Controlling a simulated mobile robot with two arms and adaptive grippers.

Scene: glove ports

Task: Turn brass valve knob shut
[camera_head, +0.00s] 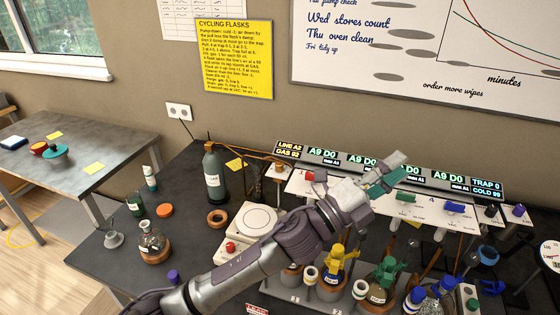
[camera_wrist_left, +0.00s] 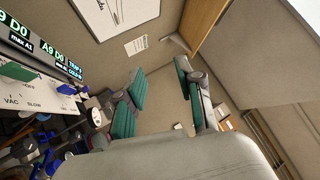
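A small brass-coloured knob or fitting (camera_head: 278,168) stands at the left end of the white valve panel (camera_head: 298,184), below the LINE A2 / GAS 92 display. It is small, and I cannot tell whether it is turned open or shut. My left arm reaches across the bench, and its gripper (camera_head: 398,166) is over the panel, right of the brass fitting and apart from it. In the left wrist view the two teal-padded fingers (camera_wrist_left: 158,78) are spread with nothing between them. I cannot make out the brass fitting in that view. My right gripper is not in view.
A grey bottle (camera_head: 214,172) stands left of the panel, near a white stirrer plate (camera_head: 256,222).

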